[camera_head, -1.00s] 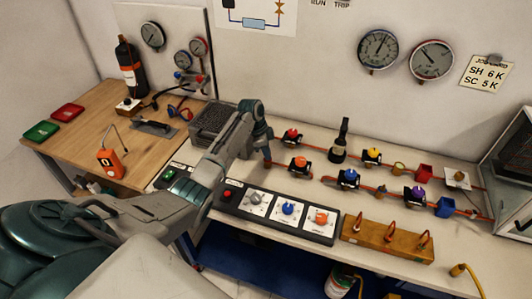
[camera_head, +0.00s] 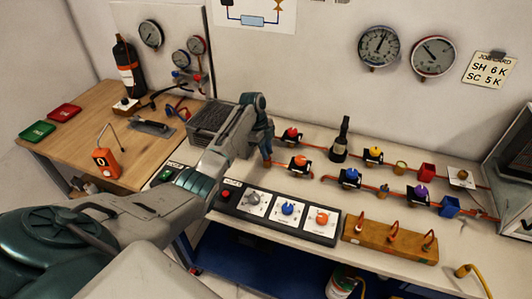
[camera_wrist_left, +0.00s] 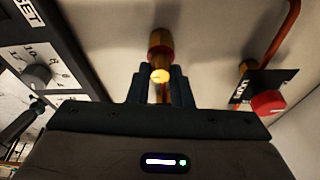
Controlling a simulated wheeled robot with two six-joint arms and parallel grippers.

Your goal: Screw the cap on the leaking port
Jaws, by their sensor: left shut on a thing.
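My left gripper (camera_head: 268,152) is over the left end of the pipework on the bench, its fingers pointing down. In the left wrist view, its fingers (camera_wrist_left: 163,88) are shut around a small yellow-brass piece (camera_wrist_left: 160,75), which looks like a cap. A brass fitting (camera_wrist_left: 160,45) lies directly in line with this piece. I cannot tell whether the two are touching or threaded together. In the head view the arm hides the held piece. Another small brass fitting (camera_head: 400,166) stands on the back pipe, and one more (camera_head: 382,190) on the front pipe. My right gripper is out of view.
Several coloured valves stand close by, including a red one (camera_head: 291,133) and an orange one (camera_head: 300,161). A switch panel (camera_head: 278,212) and a wooden block with hooks (camera_head: 390,238) line the front edge. A wire basket (camera_head: 207,118) is left.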

